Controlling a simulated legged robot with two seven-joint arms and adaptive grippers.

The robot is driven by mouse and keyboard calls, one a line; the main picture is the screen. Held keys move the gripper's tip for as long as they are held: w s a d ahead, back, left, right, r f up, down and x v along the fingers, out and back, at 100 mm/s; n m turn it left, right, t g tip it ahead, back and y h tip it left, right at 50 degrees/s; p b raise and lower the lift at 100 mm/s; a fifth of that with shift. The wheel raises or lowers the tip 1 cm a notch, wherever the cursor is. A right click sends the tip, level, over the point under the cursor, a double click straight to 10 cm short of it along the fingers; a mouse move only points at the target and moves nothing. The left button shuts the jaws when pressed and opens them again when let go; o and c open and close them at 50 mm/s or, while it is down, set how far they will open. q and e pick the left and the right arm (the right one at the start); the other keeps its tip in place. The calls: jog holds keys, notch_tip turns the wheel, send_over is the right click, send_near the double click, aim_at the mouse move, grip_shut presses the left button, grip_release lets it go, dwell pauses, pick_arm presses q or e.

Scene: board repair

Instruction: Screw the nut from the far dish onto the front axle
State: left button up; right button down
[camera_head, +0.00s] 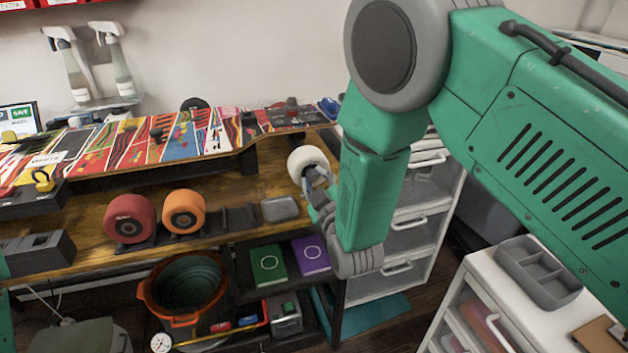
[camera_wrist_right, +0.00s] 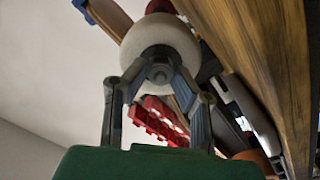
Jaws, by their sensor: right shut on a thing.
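The skateboard (camera_head: 135,145) lies across the wooden bench with its patterned deck turned up. A white wheel (camera_head: 307,161) sits at its right end, by the bench edge. My right gripper (camera_head: 312,187) is at the wheel's near face. In the right wrist view its fingers (camera_wrist_right: 157,76) close at the hub of the white wheel (camera_wrist_right: 160,40), on a small dark part that appears to be the nut. The axle is hidden behind the fingers and wheel. I cannot make out a far dish for certain. My left gripper is not in view.
A red wheel (camera_head: 129,218) and an orange wheel (camera_head: 184,212) stand on the bench front, left of a small grey case (camera_head: 280,208). An orange bucket (camera_head: 183,285) is below. White drawers (camera_head: 405,230) stand right of the bench. Spray bottles (camera_head: 68,65) stand behind.

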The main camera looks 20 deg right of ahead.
jog(key=shift+s+f+m, duration=0.1)
jog(key=shift+f+m, duration=0.15)
jog(key=shift+m, duration=0.75)
jog(key=m, duration=0.2)
jog(key=shift+d+m, duration=0.1)
jog(key=shift+m, duration=0.3)
jog(key=m, duration=0.3)
jog(key=m, duration=0.5)
jog(key=shift+f+m, duration=0.1)
jog(key=shift+m, duration=0.2)
jog(key=c, duration=1.4)
grip_release()
jog(key=shift+o, duration=0.9)
